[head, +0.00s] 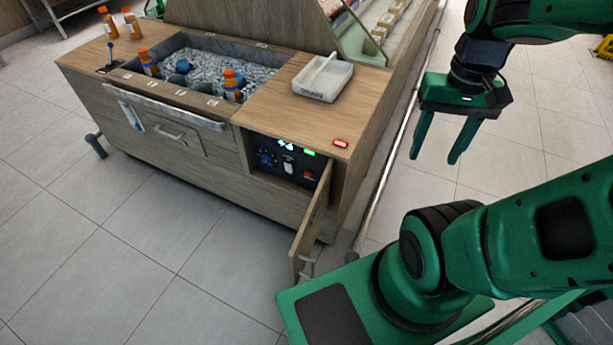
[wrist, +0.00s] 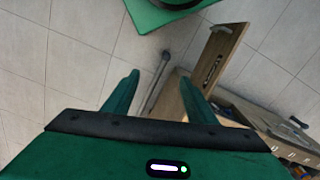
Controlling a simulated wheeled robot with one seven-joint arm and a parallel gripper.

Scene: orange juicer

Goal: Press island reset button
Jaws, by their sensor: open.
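The wooden island (head: 190,165) stands left of centre in the head view. Its front-right compartment is open and shows a dark control panel (head: 286,168). On the panel are a blue knob-like part (head: 265,159), a pale switch-like part (head: 288,168), a red button-like part (head: 308,174) and a green light (head: 309,151). Labels are too small to read, so I cannot tell which is the reset button. My gripper (head: 434,160) is open and empty, pointing down over the floor right of the island. The wrist view shows both fingers apart (wrist: 160,78).
The compartment door (head: 312,230) swings out toward my base; the wrist view shows it too (wrist: 212,65). Orange bottles (head: 107,20) stand on and in the island. A metal rail (head: 385,165) runs alongside.

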